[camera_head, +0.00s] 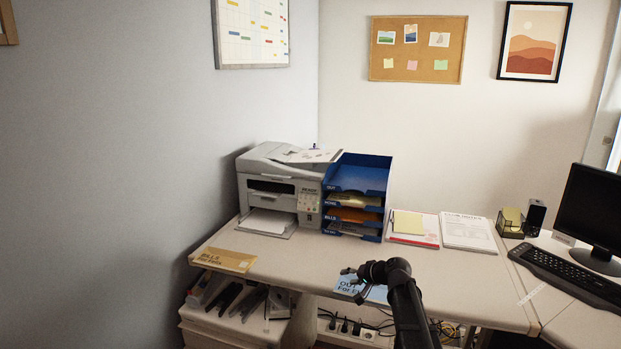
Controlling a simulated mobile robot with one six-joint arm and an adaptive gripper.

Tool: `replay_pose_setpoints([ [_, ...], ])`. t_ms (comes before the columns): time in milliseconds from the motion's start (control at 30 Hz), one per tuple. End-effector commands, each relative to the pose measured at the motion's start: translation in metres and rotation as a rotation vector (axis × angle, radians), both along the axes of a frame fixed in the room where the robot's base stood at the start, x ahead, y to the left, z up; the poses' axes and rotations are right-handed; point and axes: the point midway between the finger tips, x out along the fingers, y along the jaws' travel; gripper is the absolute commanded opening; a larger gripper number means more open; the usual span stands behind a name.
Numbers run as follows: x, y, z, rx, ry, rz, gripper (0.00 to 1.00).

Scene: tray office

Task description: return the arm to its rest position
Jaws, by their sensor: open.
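My arm (408,302) is black and reaches up from the bottom edge, right of the middle. My gripper (350,275) is at its end, pointing left, in front of the desk's front edge in the picture. Its jaws are small here but look open, with nothing seen between them. A blue paper (370,292) with dark print shows just below and behind the gripper, partly covered by it. Whether the gripper touches the paper or the desk (455,278) cannot be told.
A printer (268,190) and a blue letter tray stack (358,177) stand at the desk's back. A tan envelope (226,260) lies at the left front. Papers (468,232), a keyboard (570,276) and a monitor (592,215) are on the right. Cables and a power strip (345,328) hang below.

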Motion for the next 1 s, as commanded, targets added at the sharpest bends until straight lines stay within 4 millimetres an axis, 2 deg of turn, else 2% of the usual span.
replay_pose_setpoints([
  [33, -0.028, 0.005, -0.009, -0.056, 0.031, 0.035, 0.53],
  [200, -0.099, 0.007, -0.040, -0.258, 0.155, 0.145, 0.53],
  [400, -0.179, -0.006, -0.066, -0.484, 0.309, 0.240, 0.53],
  [500, -0.207, -0.014, -0.073, -0.567, 0.371, 0.265, 0.53],
  [700, -0.249, -0.028, -0.079, -0.689, 0.464, 0.296, 0.53],
  [933, -0.289, -0.044, -0.081, -0.802, 0.554, 0.313, 0.53],
  [1000, -0.288, -0.045, -0.072, -0.807, 0.558, 0.314, 0.53],
])
